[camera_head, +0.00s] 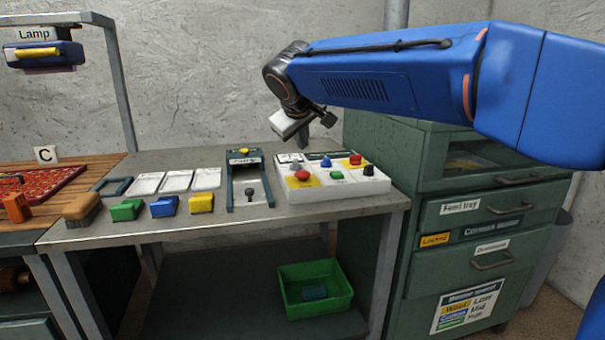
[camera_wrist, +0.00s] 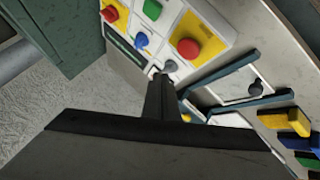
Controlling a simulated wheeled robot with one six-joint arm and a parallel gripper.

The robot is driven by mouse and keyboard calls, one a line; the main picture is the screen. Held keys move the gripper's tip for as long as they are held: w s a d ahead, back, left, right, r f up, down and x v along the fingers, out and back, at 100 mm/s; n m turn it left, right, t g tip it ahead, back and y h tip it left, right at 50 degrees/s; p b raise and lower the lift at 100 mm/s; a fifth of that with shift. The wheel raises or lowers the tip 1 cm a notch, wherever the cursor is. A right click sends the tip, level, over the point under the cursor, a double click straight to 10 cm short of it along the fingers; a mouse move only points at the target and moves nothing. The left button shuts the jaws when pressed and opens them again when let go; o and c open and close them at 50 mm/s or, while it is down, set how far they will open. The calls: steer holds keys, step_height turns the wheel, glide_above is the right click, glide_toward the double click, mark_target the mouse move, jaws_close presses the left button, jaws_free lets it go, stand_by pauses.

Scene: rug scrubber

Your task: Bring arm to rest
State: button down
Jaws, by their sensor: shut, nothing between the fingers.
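My blue arm reaches in from the right in the head view, above the cabinet. My gripper (camera_head: 300,124) hangs at its end, over the back of the bench near the control panel (camera_head: 335,188), and is apart from it. In the wrist view the fingers (camera_wrist: 160,98) are together with nothing between them. The control panel also shows in the wrist view, with a red button (camera_wrist: 188,48) and a green button (camera_wrist: 152,9).
A green drawer cabinet (camera_head: 470,245) stands under the arm. The bench holds green, blue and yellow blocks (camera_head: 201,203), a brush (camera_head: 82,208) and a slotted lever unit (camera_head: 250,185). A lamp (camera_head: 45,52) hangs at left. A green bin (camera_head: 315,290) sits below.

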steer(key=s+d+f+m+g, duration=0.15)
steer(key=s+d+f, duration=0.35)
steer(key=s+d, duration=0.5)
steer(key=s+d+f+m+g, duration=0.1)
steer(key=s+d+f+m, duration=0.4)
steer(key=d, duration=0.8)
steer(key=s+d+f+m+g, duration=0.1)
steer(key=s+d+f, duration=0.3)
steer(key=s+f, duration=0.4)
steer(key=s+d+f+m+g, duration=0.1)
steer(key=s+d+f, duration=0.4)
steer(key=s, duration=1)
step_height(320, 180, down, 4)
steer(key=shift+s+d+r, duration=0.2)
steer(key=shift+s+d, duration=0.05)
steer(key=shift+s, duration=0.05)
